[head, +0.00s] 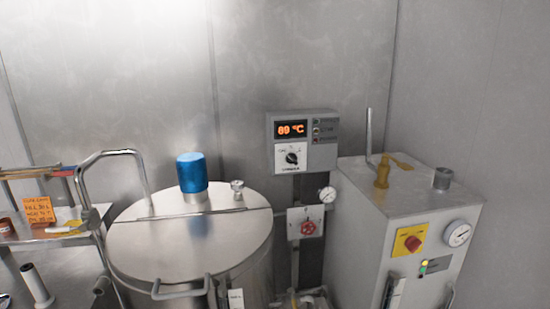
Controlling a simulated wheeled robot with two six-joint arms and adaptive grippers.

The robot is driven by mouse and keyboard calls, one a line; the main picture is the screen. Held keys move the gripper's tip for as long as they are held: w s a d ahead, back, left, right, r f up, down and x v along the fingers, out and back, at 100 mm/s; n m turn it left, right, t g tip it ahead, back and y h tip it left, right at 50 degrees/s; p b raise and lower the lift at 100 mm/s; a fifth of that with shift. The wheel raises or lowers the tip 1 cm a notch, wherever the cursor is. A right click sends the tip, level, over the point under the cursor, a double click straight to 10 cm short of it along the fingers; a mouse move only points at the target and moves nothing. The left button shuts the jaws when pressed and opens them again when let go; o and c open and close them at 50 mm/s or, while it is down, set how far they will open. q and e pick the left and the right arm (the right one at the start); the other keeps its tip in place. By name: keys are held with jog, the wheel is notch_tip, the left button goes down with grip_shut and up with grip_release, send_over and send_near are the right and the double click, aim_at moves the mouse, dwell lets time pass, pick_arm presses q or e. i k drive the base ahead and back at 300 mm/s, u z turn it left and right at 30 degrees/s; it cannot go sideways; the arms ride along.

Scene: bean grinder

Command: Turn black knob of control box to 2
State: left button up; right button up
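The grey control box (318,140) is mounted on a dark post between the steel tank and a grey machine. Its orange display reads 89 °C. The black knob (292,158) sits on a white dial plate below the display. Its white pointer mark and the dial numbers are too small to read surely. Neither of my grippers shows in the head view.
A steel tank (191,245) with a blue cap (191,172) stands left of the post. A red valve handle (308,227) and a gauge (327,195) sit below the box. A grey machine (370,225) stands right. A cluttered shelf (50,242) is at left.

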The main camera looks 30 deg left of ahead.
aim_at(291, 158)
jog(key=u, duration=0.75)
jog(key=i, duration=0.7)
jog(key=u, duration=0.9)
